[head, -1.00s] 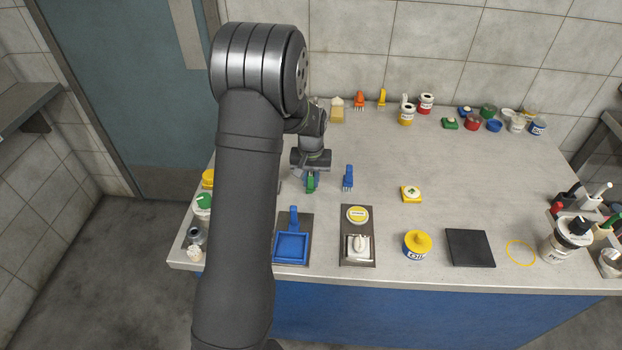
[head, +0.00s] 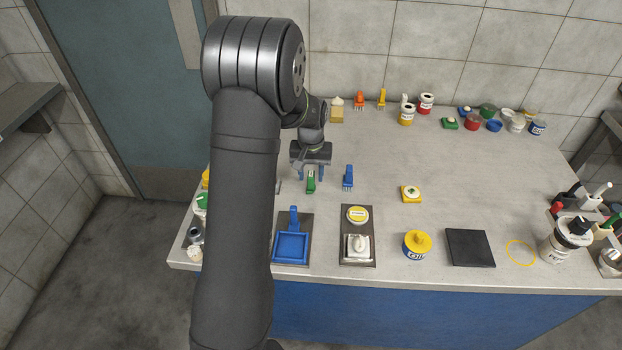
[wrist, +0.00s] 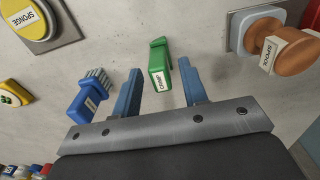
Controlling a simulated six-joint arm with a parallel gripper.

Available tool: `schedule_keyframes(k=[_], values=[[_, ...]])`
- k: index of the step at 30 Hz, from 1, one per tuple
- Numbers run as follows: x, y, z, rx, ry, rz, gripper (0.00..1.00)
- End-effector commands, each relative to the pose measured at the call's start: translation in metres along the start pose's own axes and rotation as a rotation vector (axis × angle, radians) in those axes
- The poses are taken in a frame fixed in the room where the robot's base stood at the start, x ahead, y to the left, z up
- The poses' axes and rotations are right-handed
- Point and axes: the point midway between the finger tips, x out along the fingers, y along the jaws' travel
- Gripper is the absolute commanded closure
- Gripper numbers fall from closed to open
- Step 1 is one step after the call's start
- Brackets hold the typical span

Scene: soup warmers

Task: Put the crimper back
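The green crimper (head: 311,183) stands on the grey table, left of a blue comb-like tool (head: 348,177). In the wrist view the crimper (wrist: 159,62) shows a white label, and its lower part lies between my gripper's fingers. My gripper (head: 311,174) is just behind and above the crimper in the head view. In the wrist view its two blue fingers (wrist: 160,68) are spread wide, one on each side of the crimper with gaps. They hold nothing.
A blue dustpan-like tray (head: 291,247), a yellow-topped item (head: 358,215) on a dark plate and a yellow-lidded jar (head: 417,244) stand along the front edge. A brown knobbed object (wrist: 289,50) is right in the wrist view. The table's middle right is mostly clear.

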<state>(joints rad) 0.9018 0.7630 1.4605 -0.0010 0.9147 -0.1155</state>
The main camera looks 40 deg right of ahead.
Motion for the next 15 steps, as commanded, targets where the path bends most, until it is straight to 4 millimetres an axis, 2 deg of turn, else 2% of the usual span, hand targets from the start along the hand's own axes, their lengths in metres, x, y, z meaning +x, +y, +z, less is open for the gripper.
schedule_keyframes(k=[3, 9, 15], values=[[-0.029, 0.000, -0.001, 0.000, 0.005, 0.000, 0.60], [-0.069, 0.000, 0.000, 0.000, 0.003, -0.001, 0.60], [-0.091, 0.000, 0.000, 0.000, 0.001, -0.001, 0.60]])
